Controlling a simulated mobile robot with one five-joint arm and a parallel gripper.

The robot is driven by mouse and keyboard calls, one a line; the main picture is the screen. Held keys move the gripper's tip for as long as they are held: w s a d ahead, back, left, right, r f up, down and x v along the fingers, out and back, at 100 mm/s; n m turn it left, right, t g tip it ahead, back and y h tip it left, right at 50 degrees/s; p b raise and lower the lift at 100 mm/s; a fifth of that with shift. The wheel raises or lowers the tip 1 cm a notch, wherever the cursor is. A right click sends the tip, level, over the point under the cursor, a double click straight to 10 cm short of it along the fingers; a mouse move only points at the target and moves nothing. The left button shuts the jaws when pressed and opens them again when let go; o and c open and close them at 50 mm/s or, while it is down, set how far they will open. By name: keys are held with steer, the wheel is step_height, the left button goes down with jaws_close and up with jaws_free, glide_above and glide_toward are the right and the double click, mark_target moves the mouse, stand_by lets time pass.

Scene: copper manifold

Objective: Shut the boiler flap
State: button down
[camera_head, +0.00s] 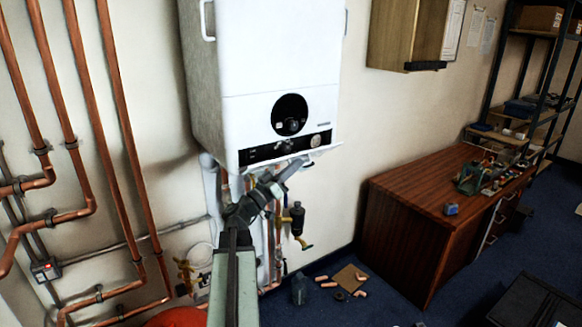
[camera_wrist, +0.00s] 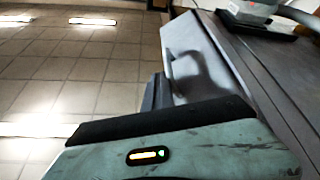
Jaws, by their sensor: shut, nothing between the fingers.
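The white boiler (camera_head: 280,60) hangs on the wall at the top centre of the head view. Its dark control strip with knobs (camera_head: 284,147) is exposed along the bottom of the front. The boiler flap (camera_head: 325,150) shows as a thin white edge sticking out below that strip, so it looks lowered. My gripper (camera_head: 297,164) is shut and empty, just under or at the flap's edge; I cannot tell whether they touch. In the wrist view a grey shaded panel (camera_wrist: 205,60) lies beyond my gripper, perhaps the flap.
Copper pipes (camera_head: 115,130) run down the wall at left. Valves and a dark fitting (camera_head: 297,218) hang below the boiler. A wooden desk (camera_head: 410,220) with clutter stands at right. A wall cabinet (camera_head: 405,35) is above it. Loose pipe pieces (camera_head: 328,284) lie on the blue floor.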

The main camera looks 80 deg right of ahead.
steer(key=c, duration=1.7)
jaws_free()
steer(key=shift+s+d+f+t, duration=0.15)
steer(key=shift+d+f, duration=0.05)
steer(key=shift+d, duration=0.2)
steer(key=shift+s+d+f+t, duration=0.1)
steer(key=shift+d+f+t, duration=0.1)
steer(key=shift+d, duration=0.15)
steer(key=shift+o, duration=0.9)
steer(key=shift+s+a+r+g, duration=0.2)
steer(key=shift+s+a+g, duration=0.15)
steer(key=shift+s+g, duration=0.15)
steer(key=shift+d+f+t, duration=0.25)
steer(key=shift+d+f, duration=0.25)
steer(key=shift+f, duration=0.2)
steer(key=shift+w+a+f+b, duration=0.1)
steer(key=shift+w+f+b, duration=0.1)
steer(key=shift+w+b, duration=0.15)
steer(key=shift+b+v, duration=0.3)
steer(key=shift+v, duration=0.8)
steer(key=v, duration=0.2)
steer(key=b+v, duration=0.1)
steer(key=v, duration=0.1)
steer(key=r+v, duration=0.1)
steer(key=shift+w+a+f+b, duration=0.15)
steer(key=shift+w+a+b, duration=0.15)
steer(key=shift+w+a, duration=0.1)
